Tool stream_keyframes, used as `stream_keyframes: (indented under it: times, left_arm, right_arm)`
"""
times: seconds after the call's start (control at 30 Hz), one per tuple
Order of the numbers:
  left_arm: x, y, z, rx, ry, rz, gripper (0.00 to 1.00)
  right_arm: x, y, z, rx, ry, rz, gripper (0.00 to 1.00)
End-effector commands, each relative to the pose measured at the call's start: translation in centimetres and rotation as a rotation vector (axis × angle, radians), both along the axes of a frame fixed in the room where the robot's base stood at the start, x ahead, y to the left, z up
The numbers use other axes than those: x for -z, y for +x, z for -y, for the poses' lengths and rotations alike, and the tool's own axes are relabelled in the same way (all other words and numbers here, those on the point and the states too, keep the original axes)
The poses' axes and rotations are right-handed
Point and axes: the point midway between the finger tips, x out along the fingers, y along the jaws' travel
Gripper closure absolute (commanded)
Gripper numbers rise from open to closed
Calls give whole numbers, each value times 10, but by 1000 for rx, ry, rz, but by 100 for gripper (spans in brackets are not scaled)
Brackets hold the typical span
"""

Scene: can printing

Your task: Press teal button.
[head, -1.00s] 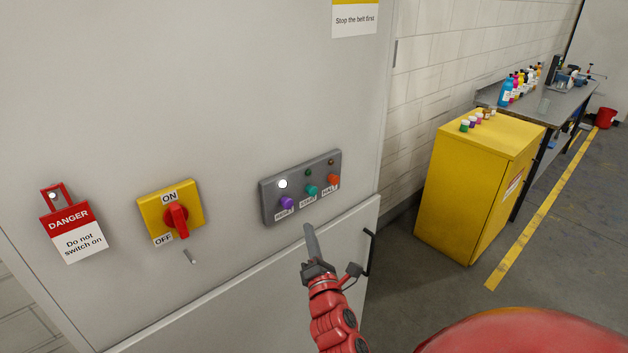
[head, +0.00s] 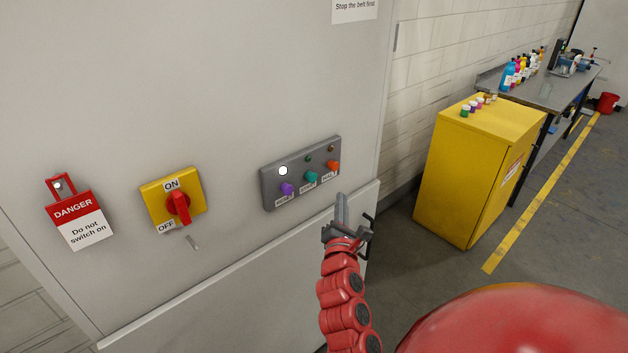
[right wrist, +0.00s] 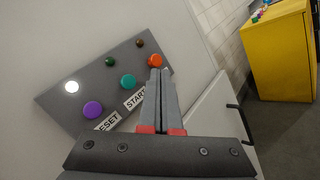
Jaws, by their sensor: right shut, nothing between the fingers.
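The teal button (head: 311,177) is the middle one on the grey button panel (head: 267,199), above a label that reads START. It also shows in the right wrist view (right wrist: 128,82), left of the fingertips. The purple button (head: 287,189) is to its left and the orange button (head: 333,165) to its right. My right gripper (head: 341,200) is shut and empty, below and to the right of the teal button. In the right wrist view its fingertips (right wrist: 160,72) overlap the lower edge of the orange button; I cannot tell whether they touch. My left gripper is not in view.
A yellow rotary switch (head: 159,193) with a red handle and a red-and-white danger tag (head: 79,222) are to the left on the cabinet. A black handle (head: 371,222) is near my right gripper. A yellow cabinet (head: 458,180) stands right, with floor between.

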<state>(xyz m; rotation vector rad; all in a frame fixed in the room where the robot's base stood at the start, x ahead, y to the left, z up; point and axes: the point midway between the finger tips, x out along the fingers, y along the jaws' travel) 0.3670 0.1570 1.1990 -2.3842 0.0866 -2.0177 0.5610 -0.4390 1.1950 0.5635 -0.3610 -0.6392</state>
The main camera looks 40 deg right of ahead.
Motion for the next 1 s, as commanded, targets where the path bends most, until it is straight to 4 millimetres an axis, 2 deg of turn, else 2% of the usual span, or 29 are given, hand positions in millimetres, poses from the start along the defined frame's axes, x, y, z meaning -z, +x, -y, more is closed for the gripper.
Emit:
stream_keyframes:
  times: [0.2,0.43,0.63,1.0]
  left_arm:
    - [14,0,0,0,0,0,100]
    - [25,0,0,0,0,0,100]
    - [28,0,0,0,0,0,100]
    - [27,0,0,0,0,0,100]
  right_arm:
    - [2,33,-3,-1,2,4,100]
    - [2,60,-6,-4,-2,0,100]
    - [0,70,-6,-2,-2,2,100]
    - [0,71,-6,0,-1,1,100]
